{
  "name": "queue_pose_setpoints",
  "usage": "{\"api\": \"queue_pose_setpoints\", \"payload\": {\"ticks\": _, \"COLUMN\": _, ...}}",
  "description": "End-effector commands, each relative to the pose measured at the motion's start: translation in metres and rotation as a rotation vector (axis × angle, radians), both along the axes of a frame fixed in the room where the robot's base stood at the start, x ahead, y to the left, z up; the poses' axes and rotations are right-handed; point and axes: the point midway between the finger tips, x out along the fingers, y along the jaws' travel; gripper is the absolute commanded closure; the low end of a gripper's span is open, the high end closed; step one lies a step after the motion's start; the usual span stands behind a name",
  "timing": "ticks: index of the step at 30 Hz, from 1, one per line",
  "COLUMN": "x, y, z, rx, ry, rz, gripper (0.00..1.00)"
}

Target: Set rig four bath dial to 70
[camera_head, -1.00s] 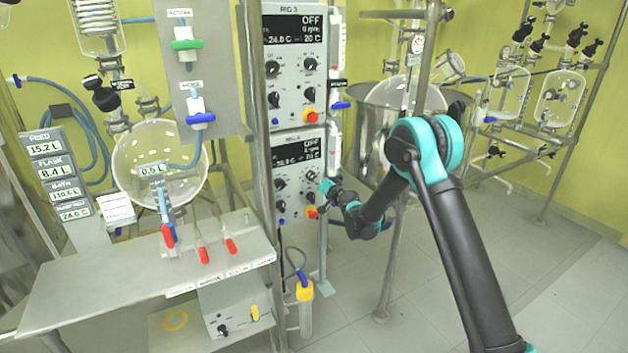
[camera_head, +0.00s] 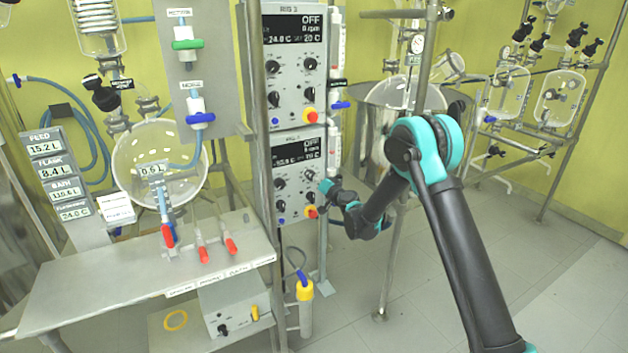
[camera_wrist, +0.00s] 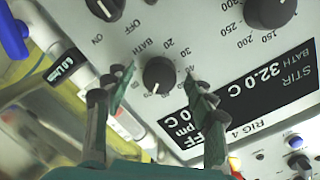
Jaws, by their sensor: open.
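The rig four panel (camera_head: 294,160) is the lower of two stacked control boxes, with a dark display reading OFF. In the wrist view the bath dial (camera_wrist: 158,74) is a round black knob on the pale panel, under the word BATH, with 20, 30 and 40 legible around it. Its pointer setting is hard to read. My gripper (camera_wrist: 157,77) is open, one finger on each side of the dial. I cannot tell whether the fingers touch it. In the head view my gripper (camera_head: 327,187) is at the right side of the panel and hides part of it.
The rig 3 panel (camera_head: 294,62) sits directly above. In the wrist view another black knob (camera_wrist: 270,12) and an ON/OFF knob (camera_wrist: 105,8) are near the dial. The display (camera_wrist: 255,95) is close to the right finger. A steel pole (camera_head: 391,240) stands right of the panel.

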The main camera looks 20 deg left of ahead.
Motion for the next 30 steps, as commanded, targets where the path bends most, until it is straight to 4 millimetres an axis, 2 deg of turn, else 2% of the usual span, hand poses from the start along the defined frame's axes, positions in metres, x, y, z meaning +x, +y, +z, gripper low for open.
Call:
{"api": "queue_pose_setpoints", "payload": {"ticks": 7, "x": -0.013, "y": -0.016, "z": 0.002, "rx": 0.001, "ry": 0.001, "rz": 0.0, "gripper": 0.45}}
{"api": "queue_pose_setpoints", "payload": {"ticks": 15, "x": -0.047, "y": -0.059, "z": 0.006, "rx": 0.001, "ry": 0.001, "rz": -0.001, "gripper": 0.45}}
{"api": "queue_pose_setpoints", "payload": {"ticks": 21, "x": -0.067, "y": -0.082, "z": 0.009, "rx": 0.0, "ry": 0.0, "rz": 0.0, "gripper": 0.45}}
{"api": "queue_pose_setpoints", "payload": {"ticks": 30, "x": -0.076, "y": -0.093, "z": 0.01, "rx": 0.0, "ry": 0.0, "rz": 0.0, "gripper": 0.45}}
